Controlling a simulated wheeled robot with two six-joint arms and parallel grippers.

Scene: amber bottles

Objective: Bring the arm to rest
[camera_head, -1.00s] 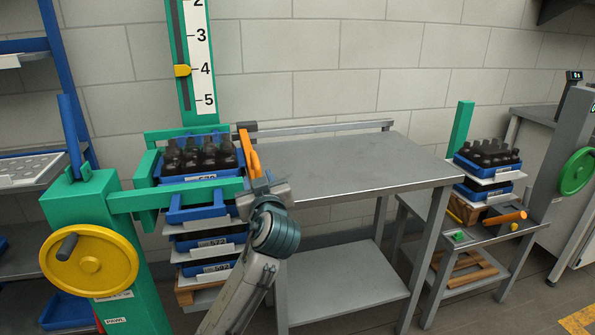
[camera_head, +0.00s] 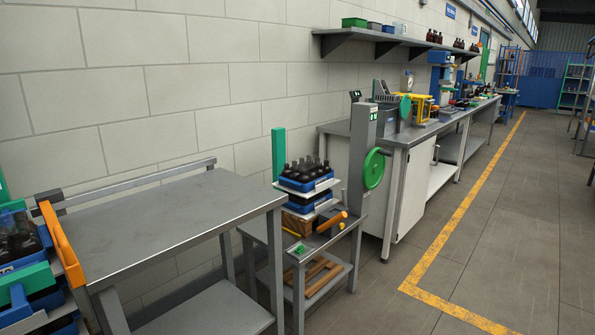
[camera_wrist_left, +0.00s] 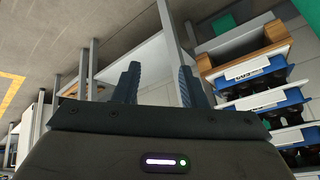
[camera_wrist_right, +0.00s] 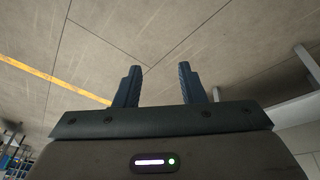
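My left gripper (camera_wrist_left: 157,85) shows in the left wrist view with its two fingers apart and nothing between them. Blue crates (camera_wrist_left: 262,100) in a stack stand to its right in that view, apart from the fingers. My right gripper (camera_wrist_right: 157,85) shows in the right wrist view with its fingers apart and empty, with bare floor behind it. Neither gripper shows in the head view. Amber bottles (camera_head: 20,240) stand in a blue crate at the left edge of the head view, partly cut off. More dark bottles (camera_head: 305,168) stand in a blue crate on the small bench.
A bare steel table (camera_head: 160,222) fills the lower left. An orange bar (camera_head: 62,245) stands at its left end. The small bench (camera_head: 310,252) holds stacked crates beside a green handwheel (camera_head: 374,168). A long workbench (camera_head: 400,135) runs along the wall. The floor (camera_head: 480,240) at right is clear.

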